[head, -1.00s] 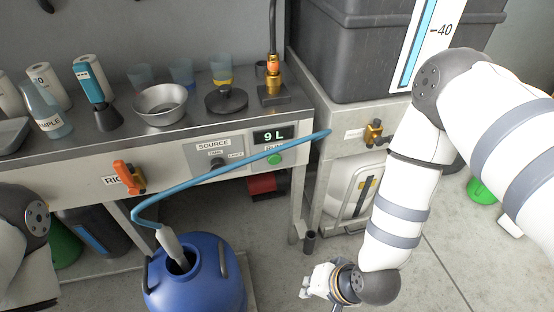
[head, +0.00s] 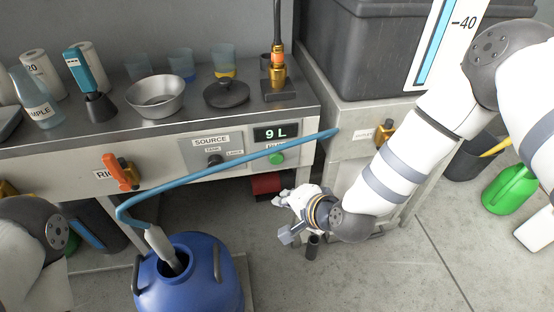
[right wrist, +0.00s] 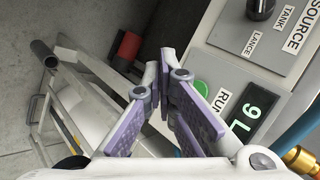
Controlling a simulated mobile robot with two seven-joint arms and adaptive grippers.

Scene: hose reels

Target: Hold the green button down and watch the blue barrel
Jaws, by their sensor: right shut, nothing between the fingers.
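The green button (head: 277,158) sits on the bench's front panel under a display (head: 277,133) reading 9 L. It also shows in the right wrist view (right wrist: 201,88), partly behind a finger. The blue barrel (head: 188,285) stands on the floor at lower left, with a grey nozzle (head: 160,243) on a blue hose (head: 225,162) in its top opening. My right gripper (head: 283,197) is below the button, apart from it as far as I can see. In the right wrist view its fingers (right wrist: 167,62) are shut and empty. My left gripper is out of view.
The panel has a SOURCE knob (head: 214,160) and an orange valve handle (head: 120,172) to its left. The hose crosses in front of the panel, close to the button. A grey tank (head: 365,45) stands at right. A green can (head: 509,188) is on the floor.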

